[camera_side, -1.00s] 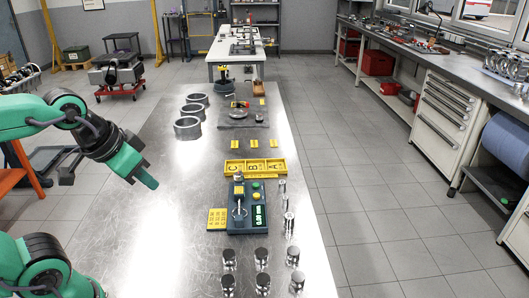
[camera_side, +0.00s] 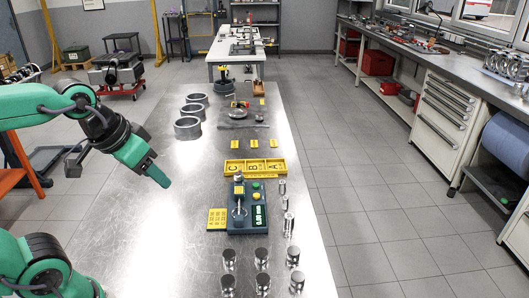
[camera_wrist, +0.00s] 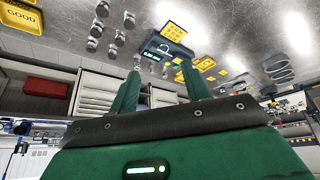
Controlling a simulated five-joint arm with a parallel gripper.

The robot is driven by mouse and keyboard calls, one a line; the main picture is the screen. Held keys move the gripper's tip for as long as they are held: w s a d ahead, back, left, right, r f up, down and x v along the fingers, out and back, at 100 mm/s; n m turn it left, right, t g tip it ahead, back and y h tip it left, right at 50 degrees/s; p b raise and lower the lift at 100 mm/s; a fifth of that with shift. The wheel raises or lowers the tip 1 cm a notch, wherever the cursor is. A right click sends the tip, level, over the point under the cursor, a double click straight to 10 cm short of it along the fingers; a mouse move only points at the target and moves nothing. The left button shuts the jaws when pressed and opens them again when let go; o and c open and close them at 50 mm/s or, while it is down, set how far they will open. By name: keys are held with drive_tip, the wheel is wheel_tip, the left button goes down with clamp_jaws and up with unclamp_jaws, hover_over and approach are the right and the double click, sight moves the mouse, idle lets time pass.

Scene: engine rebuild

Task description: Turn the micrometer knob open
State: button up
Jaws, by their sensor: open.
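The micrometer station (camera_side: 247,208) is a dark blue-grey block on the metal table, with a silver micrometer (camera_side: 238,211), a lit green readout (camera_side: 259,217) and green and yellow buttons. A silver knob-like part (camera_side: 239,178) shows at its far end; I cannot tell for sure that it is the knob. My gripper (camera_side: 161,180) is to the left of the station, above the table, tilted downward and apart from everything. In the wrist view the station (camera_wrist: 165,49) appears small beyond my gripper (camera_wrist: 160,69), whose two green fingers are spread with nothing between them.
A yellow tray (camera_side: 229,172) marked C, B, A lies just beyond the station. A yellow card (camera_side: 217,219) lies on its left. Several metal cylinders (camera_side: 262,284) stand in front and to the right. Metal rings (camera_side: 187,128) sit farther back. The table's left-middle is clear.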

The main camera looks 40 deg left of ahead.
drive_tip(key=w+a+r+n+g, duration=0.15)
drive_tip(key=w+n, duration=0.25)
drive_tip(key=w, duration=0.5)
drive_tip(key=n+g, duration=0.4)
drive_tip(key=n, duration=0.6)
hover_over(238, 173)
wheel_tip(238, 173, down, 13)
drive_tip(key=shift+d+f, duration=0.1)
drive_tip(key=shift+f, duration=0.1)
drive_tip(key=shift+f, duration=0.1)
drive_tip(key=shift+f, duration=3.8)
drive_tip(key=shift+c, duration=0.5)
drive_tip(key=c, duration=0.9)
